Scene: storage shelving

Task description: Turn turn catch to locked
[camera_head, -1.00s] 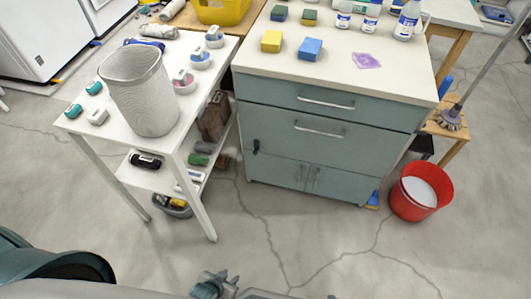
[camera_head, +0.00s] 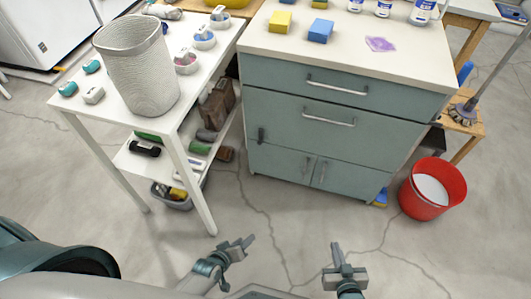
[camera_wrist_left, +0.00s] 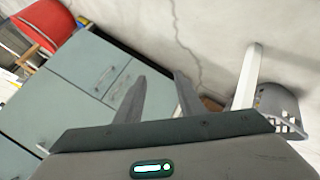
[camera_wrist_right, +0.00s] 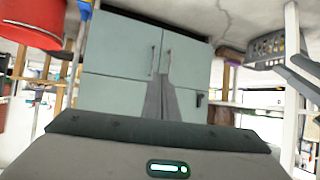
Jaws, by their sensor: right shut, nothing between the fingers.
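The turn catch (camera_head: 262,135) is a small dark handle on the left edge of the blue-grey cabinet's (camera_head: 300,150) lower front, above the two small doors. It appears roughly upright; its exact angle is too small to tell. It also shows in the right wrist view (camera_wrist_right: 200,98), right of the fingers. My left gripper (camera_head: 246,242) is low in front of the cabinet, apart from it, with its fingers spread and empty. My right gripper (camera_head: 337,253) is to its right, also clear of the cabinet, with its fingers together and nothing between them.
A white table (camera_head: 182,165) with a tall woven basket (camera_head: 138,70) stands close left of the cabinet. A red bucket (camera_head: 418,205) stands on the floor to the right. Sponges (camera_head: 320,31) and bottles are on the cabinet top. The floor (camera_head: 290,225) in front is clear.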

